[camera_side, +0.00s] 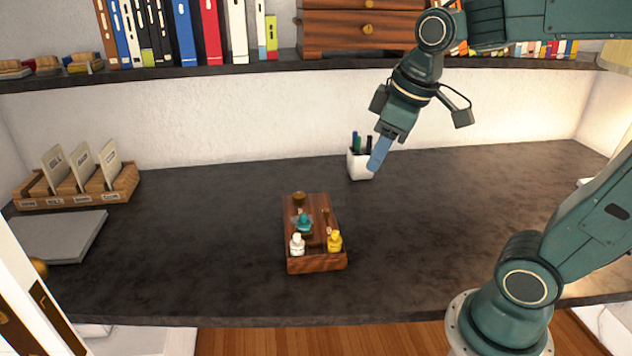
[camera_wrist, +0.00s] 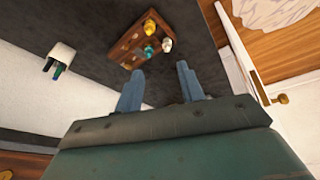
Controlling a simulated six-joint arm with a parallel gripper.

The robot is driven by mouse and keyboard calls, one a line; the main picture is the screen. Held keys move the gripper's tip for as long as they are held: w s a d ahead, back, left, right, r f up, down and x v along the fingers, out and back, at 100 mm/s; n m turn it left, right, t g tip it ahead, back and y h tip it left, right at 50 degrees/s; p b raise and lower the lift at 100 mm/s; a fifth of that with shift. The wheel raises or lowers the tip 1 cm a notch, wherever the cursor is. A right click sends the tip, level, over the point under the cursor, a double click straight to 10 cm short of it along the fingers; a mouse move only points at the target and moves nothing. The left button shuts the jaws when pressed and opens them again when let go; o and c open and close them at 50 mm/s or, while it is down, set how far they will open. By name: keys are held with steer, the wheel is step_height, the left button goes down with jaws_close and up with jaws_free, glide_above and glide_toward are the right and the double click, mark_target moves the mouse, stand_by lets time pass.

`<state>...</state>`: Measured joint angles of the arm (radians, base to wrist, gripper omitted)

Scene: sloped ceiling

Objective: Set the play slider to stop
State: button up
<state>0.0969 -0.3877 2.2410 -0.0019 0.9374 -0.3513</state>
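A wooden box (camera_side: 314,262) stands on the dark desk, near the middle of the side view. Small white (camera_side: 297,245), yellow (camera_side: 335,242) and teal (camera_side: 304,223) bottle-like pieces are on it, with small knobs behind them. The box also shows at the top of the wrist view (camera_wrist: 128,46). I cannot make out which part is the play slider, nor any stop mark. My gripper (camera_side: 378,155) hangs above the desk, behind and to the right of the box, touching nothing I can see. In the wrist view its two blue fingers (camera_wrist: 158,82) are apart with nothing between them.
A white pen cup (camera_side: 360,166) stands close to my gripper. A wooden card holder (camera_side: 80,196) and a grey flat slab (camera_side: 62,238) lie at the left. A shelf (camera_side: 240,68) with books and drawers runs above. The desk around the box is clear.

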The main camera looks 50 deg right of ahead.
steer(key=w+d+f+n+g, duration=0.1)
steer(key=w+d+f+n, duration=0.15)
steer(key=w, duration=0.35)
steer(key=w+d+f+n+g, duration=0.1)
steer(key=w+d, duration=0.3)
steer(key=w, duration=0.2)
steer(key=n+g, duration=0.2)
steer(key=n, duration=0.2)
glide_above(326, 209)
step_height(326, 209, down, 11)
steer(key=shift+r+y, duration=0.2)
steer(key=shift+y, duration=0.1)
steer(key=shift+w+f, duration=0.1)
step_height(326, 209, down, 14)
steer(key=shift+r, duration=0.2)
jaws_close()
